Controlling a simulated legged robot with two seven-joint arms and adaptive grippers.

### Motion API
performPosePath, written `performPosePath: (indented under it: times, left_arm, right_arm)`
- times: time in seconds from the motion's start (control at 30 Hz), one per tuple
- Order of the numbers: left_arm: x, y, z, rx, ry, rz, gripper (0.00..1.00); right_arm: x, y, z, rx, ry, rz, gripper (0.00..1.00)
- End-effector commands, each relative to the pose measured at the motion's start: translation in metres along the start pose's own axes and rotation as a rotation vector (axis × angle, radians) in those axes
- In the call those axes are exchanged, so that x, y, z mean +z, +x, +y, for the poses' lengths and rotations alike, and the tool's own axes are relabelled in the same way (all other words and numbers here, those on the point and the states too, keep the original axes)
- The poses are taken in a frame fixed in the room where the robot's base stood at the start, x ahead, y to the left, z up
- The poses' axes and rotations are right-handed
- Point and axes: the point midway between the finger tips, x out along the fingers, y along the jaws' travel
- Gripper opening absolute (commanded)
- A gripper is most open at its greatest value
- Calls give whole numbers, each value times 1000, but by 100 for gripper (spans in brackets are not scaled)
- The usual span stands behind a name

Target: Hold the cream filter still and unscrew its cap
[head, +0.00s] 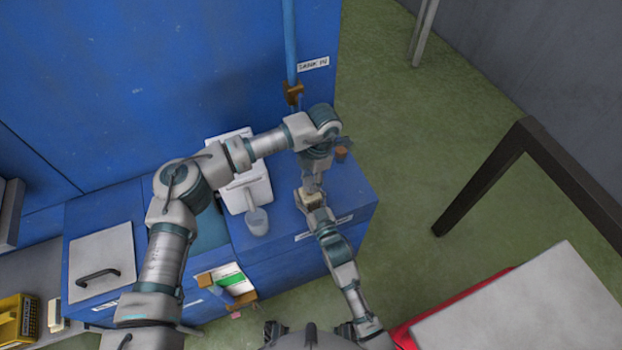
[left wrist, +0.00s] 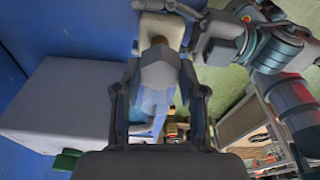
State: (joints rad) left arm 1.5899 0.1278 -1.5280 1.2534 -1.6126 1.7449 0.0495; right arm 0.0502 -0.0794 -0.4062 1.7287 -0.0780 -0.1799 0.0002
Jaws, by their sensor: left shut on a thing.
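The cream filter (head: 308,200) is over the blue cabinet top, partly hidden by my grippers. In the left wrist view it is the pale block (left wrist: 160,28) beyond my fingers. My left gripper (head: 313,178) comes down from above it. Its fingers (left wrist: 163,100) are shut on a grey faceted piece (left wrist: 160,70), which looks like the cap, in line with the filter. My right gripper (head: 310,197) reaches in from below in the head view. Its fingers lie on either side of the cream body and appear shut on it; the contact is partly hidden.
A clear cup (head: 257,221) and a white tray (head: 259,190) stand left of the filter. A small brown cylinder (head: 341,154) is behind it. A blue pipe (head: 290,45) with brass fittings runs down the blue wall. A grey table (head: 540,310) is at the right.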

Motion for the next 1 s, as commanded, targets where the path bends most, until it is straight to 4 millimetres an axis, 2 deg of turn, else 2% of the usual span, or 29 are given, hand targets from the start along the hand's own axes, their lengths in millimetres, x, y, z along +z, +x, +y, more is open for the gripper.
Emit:
performPosePath:
  times: [0.37,1.0]
  left_arm:
    - [0,-3,0,1,0,-1,0]
    - [-6,-43,0,2,0,-1,0]
  right_arm:
    - [0,0,0,0,0,-1,0]
    - [0,0,0,0,0,-1,0]
